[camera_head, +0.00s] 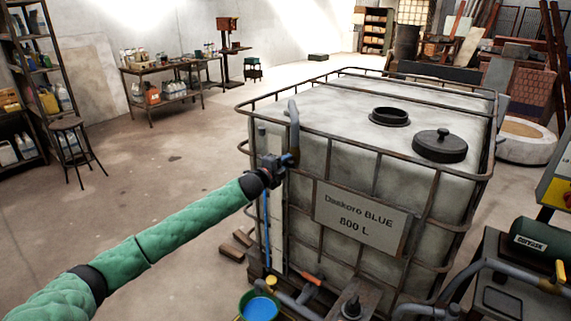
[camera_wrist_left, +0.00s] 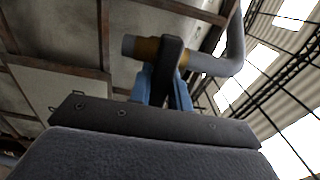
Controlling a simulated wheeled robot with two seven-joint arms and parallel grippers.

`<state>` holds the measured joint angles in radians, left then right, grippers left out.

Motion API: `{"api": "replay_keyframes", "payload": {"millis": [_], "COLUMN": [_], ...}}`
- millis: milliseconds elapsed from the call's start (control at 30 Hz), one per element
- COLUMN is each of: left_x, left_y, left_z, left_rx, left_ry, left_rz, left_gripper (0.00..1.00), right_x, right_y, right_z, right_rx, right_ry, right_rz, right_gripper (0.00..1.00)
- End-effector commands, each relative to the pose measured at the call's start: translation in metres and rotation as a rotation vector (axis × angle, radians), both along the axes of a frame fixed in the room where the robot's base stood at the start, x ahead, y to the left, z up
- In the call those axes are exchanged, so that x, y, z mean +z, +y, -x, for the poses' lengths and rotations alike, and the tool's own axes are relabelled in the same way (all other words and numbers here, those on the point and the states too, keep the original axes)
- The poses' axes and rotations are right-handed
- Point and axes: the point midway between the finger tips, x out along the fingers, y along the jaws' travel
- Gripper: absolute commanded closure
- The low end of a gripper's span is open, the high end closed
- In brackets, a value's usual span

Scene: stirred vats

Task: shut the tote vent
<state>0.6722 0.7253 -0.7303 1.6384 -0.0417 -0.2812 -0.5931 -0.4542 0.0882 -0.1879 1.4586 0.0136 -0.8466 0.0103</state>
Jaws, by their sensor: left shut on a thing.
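The tote is a white tank (camera_head: 312,158) in a rusty metal cage, with a sign (camera_head: 361,220) reading "Daskoro BLUE 800 L". At its near left corner stands a bent grey vent pipe (camera_head: 293,122). In the left wrist view the pipe (camera_wrist_left: 210,66) carries a brass-coloured collar (camera_wrist_left: 147,47) with a dark lever (camera_wrist_left: 171,62) across it. My left gripper (camera_head: 287,160) is at this corner. Its blue fingers (camera_wrist_left: 165,85) are shut on the dark lever. In the head view the gripper largely hides the lever. My right gripper is not in view.
The tote's top has an open black-rimmed port (camera_head: 389,116) and a black lid (camera_head: 440,146). Below are an orange-handled valve (camera_head: 312,278) and a green bucket (camera_head: 244,306) with blue liquid. The cage rail (camera_head: 245,148) runs close to my gripper.

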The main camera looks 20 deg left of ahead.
Motion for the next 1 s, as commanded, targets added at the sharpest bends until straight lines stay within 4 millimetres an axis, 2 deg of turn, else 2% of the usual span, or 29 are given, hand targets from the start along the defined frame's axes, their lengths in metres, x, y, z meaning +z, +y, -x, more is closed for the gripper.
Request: {"api": "replay_keyframes", "payload": {"millis": [533,567,633,1000], "left_x": [-0.0028,-0.0028,-0.0025,-0.002], "left_y": [-0.0009,-0.0009,-0.0008,0.0008], "left_z": [0.0006,0.0006,0.0005,0.0029], "left_rx": [-0.001,-0.001,-0.001,0.0], "left_ry": [-0.005,-0.005,-0.006,-0.007], "left_rz": [-0.023,-0.023,-0.022,-0.021], "left_gripper": [1.0,0.75,0.61,0.59], "right_x": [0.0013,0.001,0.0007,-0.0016], "right_y": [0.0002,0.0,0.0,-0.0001], "right_z": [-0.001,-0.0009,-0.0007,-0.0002], "right_rx": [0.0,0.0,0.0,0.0], "right_ry": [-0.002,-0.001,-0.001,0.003], "right_rz": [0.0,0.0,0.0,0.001], "right_gripper": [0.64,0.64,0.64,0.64]}}
